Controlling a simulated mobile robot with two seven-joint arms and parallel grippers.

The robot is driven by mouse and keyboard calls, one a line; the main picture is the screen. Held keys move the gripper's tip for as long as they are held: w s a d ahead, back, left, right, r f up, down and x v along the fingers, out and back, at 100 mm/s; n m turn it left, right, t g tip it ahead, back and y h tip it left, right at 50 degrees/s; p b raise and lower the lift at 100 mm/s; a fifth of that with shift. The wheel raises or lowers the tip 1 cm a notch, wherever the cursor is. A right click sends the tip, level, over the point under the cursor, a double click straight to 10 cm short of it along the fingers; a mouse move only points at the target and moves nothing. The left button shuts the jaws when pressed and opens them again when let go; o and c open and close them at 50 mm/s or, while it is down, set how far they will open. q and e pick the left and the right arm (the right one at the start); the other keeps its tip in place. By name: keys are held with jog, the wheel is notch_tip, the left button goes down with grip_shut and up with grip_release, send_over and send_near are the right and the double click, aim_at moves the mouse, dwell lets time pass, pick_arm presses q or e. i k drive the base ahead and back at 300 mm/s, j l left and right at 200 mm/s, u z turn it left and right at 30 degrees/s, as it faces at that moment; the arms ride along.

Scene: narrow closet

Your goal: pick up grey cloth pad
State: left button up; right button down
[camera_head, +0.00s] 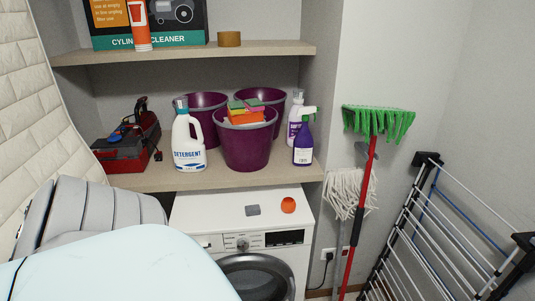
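A small flat grey pad (253,210), which looks like the grey cloth pad, lies on the white top of the washing machine (190,212). It is apart from an orange round object (288,205) to its right. Nothing covers the pad. Neither of my grippers is in view, so I see nothing held.
A shelf (180,181) above the machine's back holds purple buckets (245,150), a detergent bottle (188,145), a purple spray bottle (304,145) and a red toolbox (125,143). A pale blue surface (130,265) fills the lower left. Mops (345,190) and a drying rack (430,240) stand right.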

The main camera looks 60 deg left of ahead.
aim_at(253, 210)
jog(key=i+l+u, duration=0.15)
jog(key=u, duration=0.35)
jog(key=l+u, duration=0.3)
jog(key=u, duration=1.45)
jog(key=l+z, duration=0.1)
jog(key=z, duration=2.45)
jog(key=u, duration=2.55)
